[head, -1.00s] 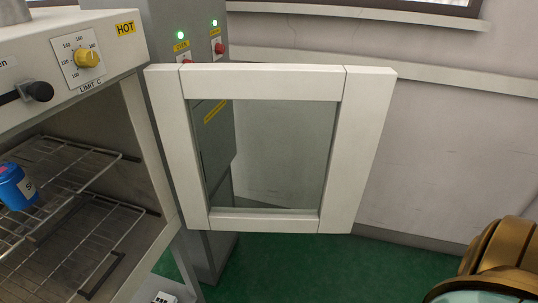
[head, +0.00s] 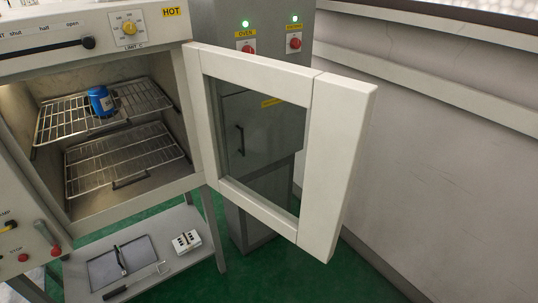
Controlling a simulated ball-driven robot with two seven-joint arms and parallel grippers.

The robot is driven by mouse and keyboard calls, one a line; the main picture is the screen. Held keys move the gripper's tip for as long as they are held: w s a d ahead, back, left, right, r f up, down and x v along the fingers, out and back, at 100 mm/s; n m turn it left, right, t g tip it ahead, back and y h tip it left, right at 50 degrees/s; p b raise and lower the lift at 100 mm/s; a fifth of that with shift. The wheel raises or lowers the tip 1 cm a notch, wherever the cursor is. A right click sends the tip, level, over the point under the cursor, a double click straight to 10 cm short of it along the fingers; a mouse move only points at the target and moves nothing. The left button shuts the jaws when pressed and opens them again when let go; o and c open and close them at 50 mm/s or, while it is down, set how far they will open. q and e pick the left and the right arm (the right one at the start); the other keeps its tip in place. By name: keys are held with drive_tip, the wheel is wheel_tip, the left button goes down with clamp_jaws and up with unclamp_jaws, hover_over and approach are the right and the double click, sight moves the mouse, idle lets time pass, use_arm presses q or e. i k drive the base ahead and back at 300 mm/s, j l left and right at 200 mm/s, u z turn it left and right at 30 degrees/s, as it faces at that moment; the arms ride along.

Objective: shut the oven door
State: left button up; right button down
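The oven (head: 110,45) stands at the left with its front open. Its white-framed glass door (head: 342,165) hangs on the right side of the opening and stands wide open, swung out toward me. Inside, a blue container (head: 101,101) stands on the upper wire rack (head: 140,96). A lower wire rack (head: 125,160) is bare. Neither of my grippers shows in the head view.
A grey cabinet (head: 222,30) with two green lamps and red buttons stands behind the door. A lower shelf (head: 140,268) holds a clipboard-like tray (head: 122,262) and a small white block (head: 186,241). Green floor and a pale wall (head: 440,150) lie to the right.

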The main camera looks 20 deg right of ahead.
sight(341, 106)
drive_tip(key=l+u, duration=0.2)
drive_tip(key=l, duration=0.2)
drive_tip(key=k+l+u, duration=0.2)
drive_tip(key=l, duration=0.15)
drive_tip(key=l+u, duration=0.2)
drive_tip(key=l, duration=0.2)
drive_tip(key=k+l+u, duration=0.15)
drive_tip(key=l, duration=0.2)
drive_tip(key=i+l+u, duration=0.15)
drive_tip(key=l+u, duration=0.2)
drive_tip(key=l, duration=0.45)
drive_tip(key=i+l+u, duration=0.1)
drive_tip(key=l+u, duration=0.25)
drive_tip(key=l, duration=0.45)
